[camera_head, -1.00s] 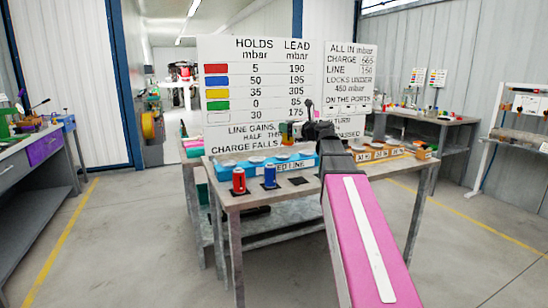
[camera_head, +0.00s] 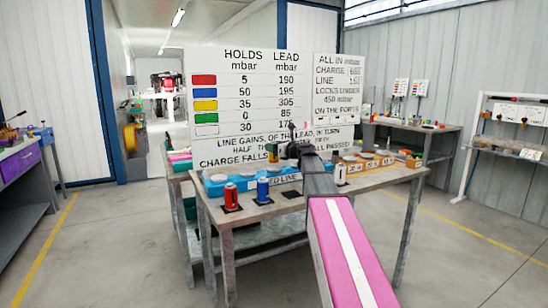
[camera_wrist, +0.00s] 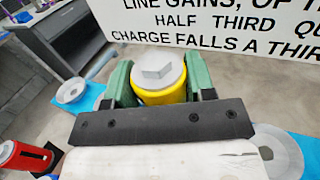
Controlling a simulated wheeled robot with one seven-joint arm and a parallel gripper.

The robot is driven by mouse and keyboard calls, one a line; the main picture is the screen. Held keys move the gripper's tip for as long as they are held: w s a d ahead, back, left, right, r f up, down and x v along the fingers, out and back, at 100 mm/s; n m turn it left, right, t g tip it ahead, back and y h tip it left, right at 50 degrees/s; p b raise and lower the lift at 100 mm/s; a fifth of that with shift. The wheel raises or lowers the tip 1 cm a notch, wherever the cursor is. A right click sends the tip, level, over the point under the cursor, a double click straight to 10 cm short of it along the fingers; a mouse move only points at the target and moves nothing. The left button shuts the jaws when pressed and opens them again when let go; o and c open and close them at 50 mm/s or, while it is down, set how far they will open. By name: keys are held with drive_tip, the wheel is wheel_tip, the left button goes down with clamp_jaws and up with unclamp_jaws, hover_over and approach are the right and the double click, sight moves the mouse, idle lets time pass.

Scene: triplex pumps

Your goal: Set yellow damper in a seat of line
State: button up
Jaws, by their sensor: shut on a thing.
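The yellow damper (camera_wrist: 160,80), a yellow cylinder with a grey cap, is between the green fingers of my gripper (camera_wrist: 158,85) in the wrist view. My gripper is shut on it. In the head view my gripper (camera_head: 296,148) is above the blue line block (camera_head: 216,190), and the arm hides part of that block. Round grey seats show on the blue block in the wrist view, one at left (camera_wrist: 72,90) and one at right (camera_wrist: 280,150). Whether the damper touches a seat cannot be told.
A red damper (camera_head: 231,197) and a blue damper (camera_head: 263,190) stand at the table's front left. A white damper (camera_head: 340,174) stands right of my arm. A wooden block (camera_head: 372,161) with labels lies at the right. A large sign board (camera_head: 230,120) stands behind the line.

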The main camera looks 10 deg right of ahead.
drive_tip(key=shift+w+d+f, duration=0.1)
drive_tip(key=shift+w, duration=0.15)
drive_tip(key=shift+f, duration=2.05)
drive_tip(key=shift+f, duration=0.1)
drive_tip(key=o, duration=1.2)
drive_tip(key=shift+c, duration=0.2)
drive_tip(key=v, duration=1.2)
drive_tip(key=shift+s+d, duration=0.1)
